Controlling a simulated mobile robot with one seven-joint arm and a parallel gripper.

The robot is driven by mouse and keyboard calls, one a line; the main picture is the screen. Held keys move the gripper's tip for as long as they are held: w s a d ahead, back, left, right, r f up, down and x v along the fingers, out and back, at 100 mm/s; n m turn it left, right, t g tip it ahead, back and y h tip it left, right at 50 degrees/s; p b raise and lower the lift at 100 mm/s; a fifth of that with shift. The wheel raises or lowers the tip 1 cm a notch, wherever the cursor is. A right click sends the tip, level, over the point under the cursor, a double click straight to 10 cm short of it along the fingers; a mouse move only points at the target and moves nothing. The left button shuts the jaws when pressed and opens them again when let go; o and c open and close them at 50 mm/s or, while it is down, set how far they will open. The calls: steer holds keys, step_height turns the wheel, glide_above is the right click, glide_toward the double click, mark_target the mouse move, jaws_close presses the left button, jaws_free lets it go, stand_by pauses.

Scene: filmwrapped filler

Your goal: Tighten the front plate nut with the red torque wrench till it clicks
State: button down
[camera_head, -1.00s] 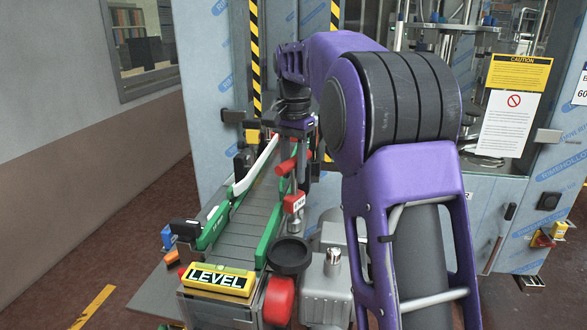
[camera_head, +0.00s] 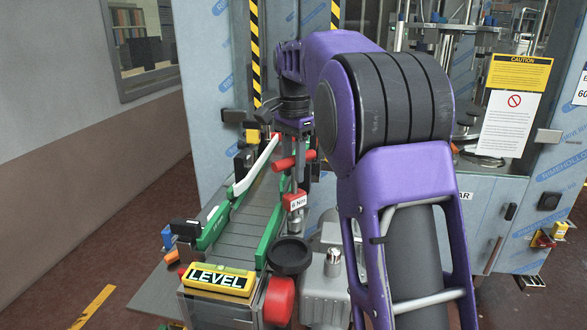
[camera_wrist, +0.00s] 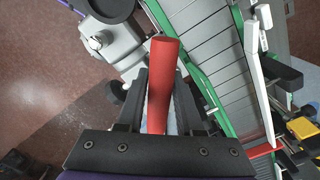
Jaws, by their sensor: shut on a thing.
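The red torque wrench (camera_head: 284,163) stands near the conveyor's right side in the head view, with a red bar across its top and a white "6 Nm" label (camera_head: 295,201) lower down. A metal shaft runs down below the label. My gripper (camera_head: 297,145) is shut on the wrench from above. In the wrist view the red handle (camera_wrist: 164,70) lies between the two dark fingers of my gripper (camera_wrist: 160,90) and sticks out past them. I cannot make out the front plate nut; the foot of the shaft is partly hidden by a black round knob (camera_head: 289,255).
The conveyor (camera_head: 235,225) with green side rails runs to the left of the wrench. A yellow "LEVEL" block (camera_head: 217,280), a red knob (camera_head: 279,301) and a grey motor housing (camera_head: 325,290) stand in front. A film-wrapped machine cabinet (camera_head: 205,80) stands behind.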

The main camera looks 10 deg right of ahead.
steer(key=shift+r, duration=2.85)
